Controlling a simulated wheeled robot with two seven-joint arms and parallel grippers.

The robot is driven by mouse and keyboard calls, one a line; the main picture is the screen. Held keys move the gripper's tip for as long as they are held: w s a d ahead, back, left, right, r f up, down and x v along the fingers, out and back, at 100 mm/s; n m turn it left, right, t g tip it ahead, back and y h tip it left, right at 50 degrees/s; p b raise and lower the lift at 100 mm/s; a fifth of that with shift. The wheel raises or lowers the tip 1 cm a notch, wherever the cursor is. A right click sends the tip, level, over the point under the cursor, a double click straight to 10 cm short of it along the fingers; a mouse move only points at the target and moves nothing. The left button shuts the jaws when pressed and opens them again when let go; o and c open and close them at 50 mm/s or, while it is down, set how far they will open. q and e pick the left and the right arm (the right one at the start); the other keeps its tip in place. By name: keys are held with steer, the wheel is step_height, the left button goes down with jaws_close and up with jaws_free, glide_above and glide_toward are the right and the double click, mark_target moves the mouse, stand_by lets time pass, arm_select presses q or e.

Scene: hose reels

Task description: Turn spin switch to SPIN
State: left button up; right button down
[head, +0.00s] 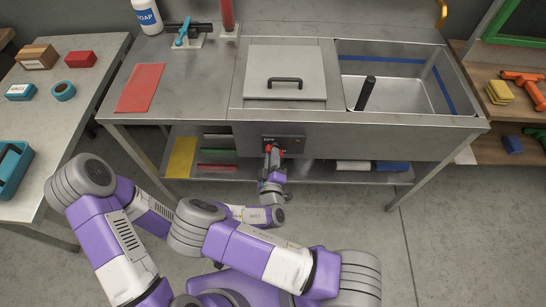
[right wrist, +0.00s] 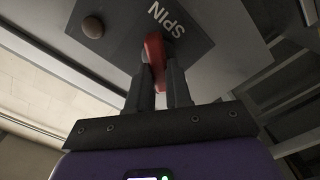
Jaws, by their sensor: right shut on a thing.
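The spin switch is a red handle (right wrist: 155,55) on a dark plate (right wrist: 120,30) marked SPIN in the right wrist view. In the head view the dark plate (head: 290,141) sits on the front of the steel sink unit, below the lid, with a small OFF label at its upper left. My right gripper (head: 272,152) is at the plate. In the right wrist view its two fingers (right wrist: 160,82) are shut on the red handle, one on each side. The handle is partly hidden by the fingers. My left gripper is not visible.
The sink unit (head: 215,95) has a lidded section (head: 285,62) with a black handle and an open basin (head: 395,90) on the right. A lower shelf (head: 310,175) holds several items under the plate. A side table (head: 85,85) stands at left, wooden shelving (head: 480,90) at right.

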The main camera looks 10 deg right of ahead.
steer(key=shift+a+f+n+b, duration=0.1)
steer(key=shift+n+b, duration=0.1)
steer(key=shift+n, duration=1.05)
steer(key=shift+d+f+n+b, duration=0.15)
steer(key=shift+n+b, duration=0.1)
steer(key=shift+n, duration=0.95)
steer(key=shift+a+f+n+b, duration=0.1)
steer(key=shift+a+n+b, duration=0.1)
steer(key=shift+n, duration=1.05)
steer(key=c, duration=1)
jaws_free()
steer(key=shift+c, duration=0.2)
steer(key=shift+r, duration=0.1)
